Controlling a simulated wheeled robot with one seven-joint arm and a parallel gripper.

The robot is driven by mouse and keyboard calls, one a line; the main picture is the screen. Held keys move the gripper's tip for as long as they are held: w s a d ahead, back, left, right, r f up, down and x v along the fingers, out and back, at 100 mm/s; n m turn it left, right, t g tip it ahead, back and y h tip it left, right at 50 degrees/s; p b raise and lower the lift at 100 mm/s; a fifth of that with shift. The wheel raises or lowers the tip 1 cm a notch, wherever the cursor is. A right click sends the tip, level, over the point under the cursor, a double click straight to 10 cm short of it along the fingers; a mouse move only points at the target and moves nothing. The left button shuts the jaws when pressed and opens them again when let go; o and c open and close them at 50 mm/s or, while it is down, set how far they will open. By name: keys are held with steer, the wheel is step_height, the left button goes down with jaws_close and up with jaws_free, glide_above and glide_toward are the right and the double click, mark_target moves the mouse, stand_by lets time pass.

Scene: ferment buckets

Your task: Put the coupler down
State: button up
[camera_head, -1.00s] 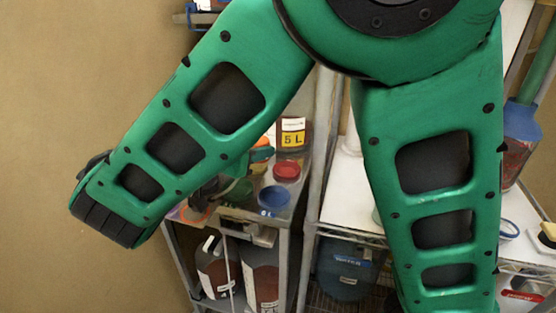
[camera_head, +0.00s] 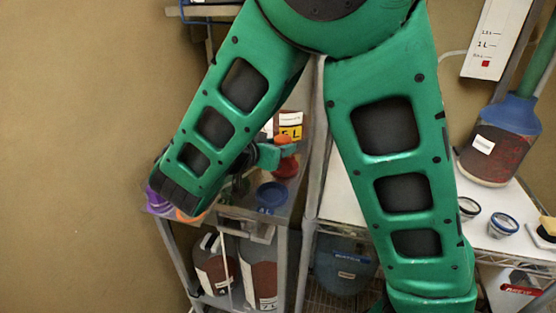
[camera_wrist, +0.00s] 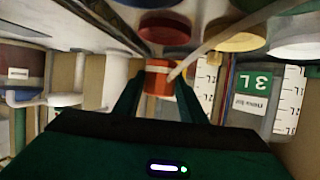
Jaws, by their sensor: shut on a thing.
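The coupler looks like a short orange-red cylinder with a pale band; it sits between the fingertips of my gripper in the wrist view (camera_wrist: 158,80). In the head view its orange part (camera_head: 283,140) shows at the tip of my gripper (camera_head: 278,151), above the red lid on the small shelf. My gripper is shut on it, with one finger on each side. In the wrist view a dark red disc (camera_wrist: 165,27) lies close beyond the coupler. Whether the coupler touches anything below cannot be told. My arm hides part of the shelf.
The small metal shelf (camera_head: 285,212) carries a red lid (camera_head: 286,168), a blue lid (camera_head: 271,195) and a 5 L container (camera_head: 290,130). Dark jugs (camera_head: 262,278) stand beneath. A white-topped rack (camera_head: 335,205) at right holds a blue-topped bucket (camera_head: 502,140) and small round items (camera_head: 503,224).

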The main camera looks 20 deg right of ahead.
steer(key=shift+w+d+f, duration=0.25)
steer(key=shift+d+f, duration=0.15)
steer(key=shift+d, duration=0.05)
steer(key=shift+f, duration=1.9)
steer(key=o, duration=1.2)
steer(key=shift+c, duration=0.2)
steer(key=v, duration=1.2)
steer(key=shift+r, duration=0.1)
